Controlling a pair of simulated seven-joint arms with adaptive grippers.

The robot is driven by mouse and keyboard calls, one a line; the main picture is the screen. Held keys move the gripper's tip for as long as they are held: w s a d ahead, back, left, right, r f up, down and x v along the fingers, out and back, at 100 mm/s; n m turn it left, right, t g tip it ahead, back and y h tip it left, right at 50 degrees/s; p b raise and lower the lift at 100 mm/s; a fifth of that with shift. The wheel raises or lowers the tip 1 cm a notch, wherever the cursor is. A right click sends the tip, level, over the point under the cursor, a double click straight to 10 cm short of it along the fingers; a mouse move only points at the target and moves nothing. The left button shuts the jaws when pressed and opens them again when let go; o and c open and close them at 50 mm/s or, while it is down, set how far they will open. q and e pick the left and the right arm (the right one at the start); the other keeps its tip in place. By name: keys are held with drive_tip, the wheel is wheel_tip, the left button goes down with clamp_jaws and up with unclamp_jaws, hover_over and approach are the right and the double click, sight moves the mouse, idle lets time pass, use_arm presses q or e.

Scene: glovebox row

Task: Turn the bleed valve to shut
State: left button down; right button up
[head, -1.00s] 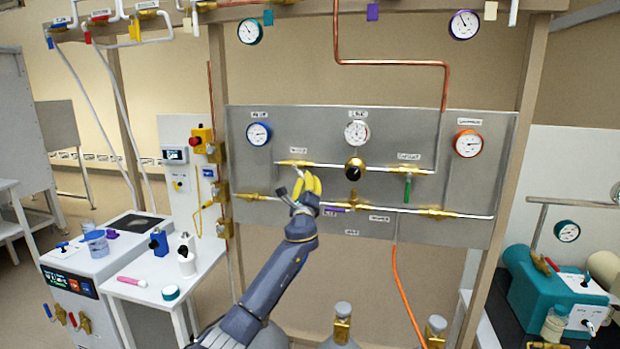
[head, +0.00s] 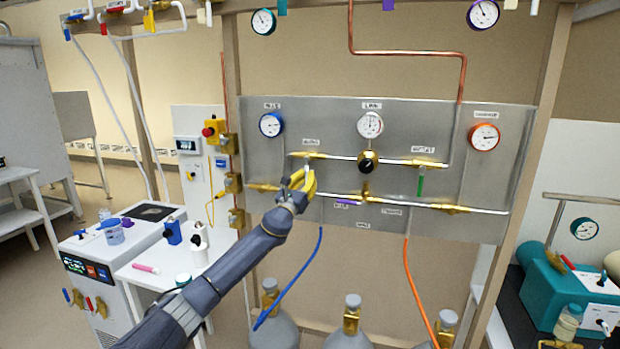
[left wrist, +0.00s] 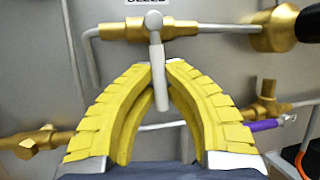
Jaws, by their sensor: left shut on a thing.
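The bleed valve (head: 309,155) is a brass body on the upper pipe of the grey panel, under a small label. In the left wrist view its brass body (left wrist: 178,30) lies along the horizontal pipe. Its pale grey handle (left wrist: 154,45) points almost straight down, across the pipe. My left gripper (head: 304,176) has yellow ribbed fingers and reaches up from below. In the left wrist view the left gripper (left wrist: 161,72) is shut on the handle, with the fingertips on either side of it. The right gripper is not in view.
A green-handled valve (head: 420,184), a black regulator knob (head: 366,163) and a purple-handled valve (head: 346,203) are nearby on the panel. A blue hose (head: 300,281) and an orange hose (head: 418,295) hang below. Gas cylinders (head: 352,338) stand under the panel.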

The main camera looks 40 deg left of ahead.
use_arm(q)
drive_tip(key=shift+a+r+m, duration=0.15)
drive_tip(key=shift+a+m, duration=0.15)
drive_tip(key=shift+m, duration=0.2)
drive_tip(key=c, duration=1.4)
unclamp_jaws()
drive_tip(key=shift+c, duration=0.2)
drive_tip(key=shift+d, duration=0.1)
drive_tip(key=v, duration=1.2)
drive_tip(key=shift+s, duration=0.1)
